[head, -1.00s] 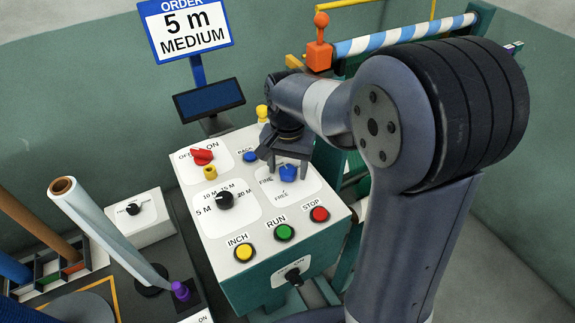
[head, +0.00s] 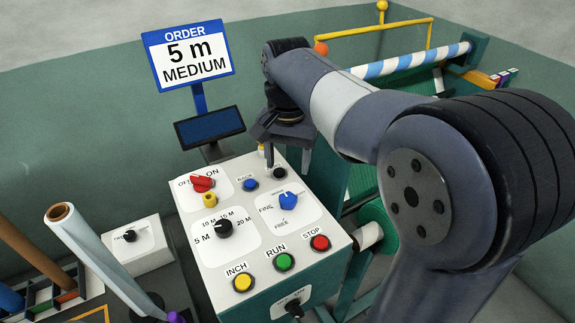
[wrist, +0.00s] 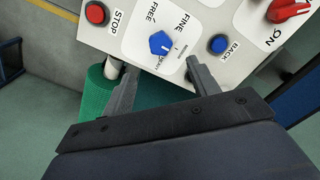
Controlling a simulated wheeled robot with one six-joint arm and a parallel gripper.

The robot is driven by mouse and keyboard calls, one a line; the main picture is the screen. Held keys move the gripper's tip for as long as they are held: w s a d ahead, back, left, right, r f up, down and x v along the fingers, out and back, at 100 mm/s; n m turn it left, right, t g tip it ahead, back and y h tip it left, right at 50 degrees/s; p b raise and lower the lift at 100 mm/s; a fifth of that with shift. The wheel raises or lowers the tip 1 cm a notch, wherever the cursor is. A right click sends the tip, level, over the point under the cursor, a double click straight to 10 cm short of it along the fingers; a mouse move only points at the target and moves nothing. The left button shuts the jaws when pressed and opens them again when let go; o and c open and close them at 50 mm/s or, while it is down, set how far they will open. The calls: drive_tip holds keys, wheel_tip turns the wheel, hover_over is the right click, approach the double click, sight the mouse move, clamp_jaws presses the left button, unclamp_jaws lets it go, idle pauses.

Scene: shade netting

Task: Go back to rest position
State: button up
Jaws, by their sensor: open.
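My gripper (head: 288,160) hangs above the back right part of the control box (head: 215,262), apart from its knobs. In the wrist view my gripper (wrist: 160,82) has its two fingers spread with nothing between them. The blue selector knob (head: 287,200) lies below and in front of the fingers, and it also shows in the wrist view (wrist: 160,44) beyond the fingertips. A black knob (head: 279,173) sits just under the gripper.
An order sign (head: 188,55) reading 5 m MEDIUM and a dark screen (head: 209,127) stand behind the box. A striped roller (head: 410,60) and yellow rail (head: 375,28) lie behind my arm. A pale upright roll (head: 95,255) stands at the left.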

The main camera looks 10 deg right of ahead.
sight(288, 198)
drive_tip(key=shift+f, duration=0.1)
wheel_tip(288, 198, down, 11)
drive_tip(key=shift+r+p, duration=0.1)
drive_tip(key=shift+p, duration=0.2)
idle(0.4)
drive_tip(key=shift+r, duration=0.1)
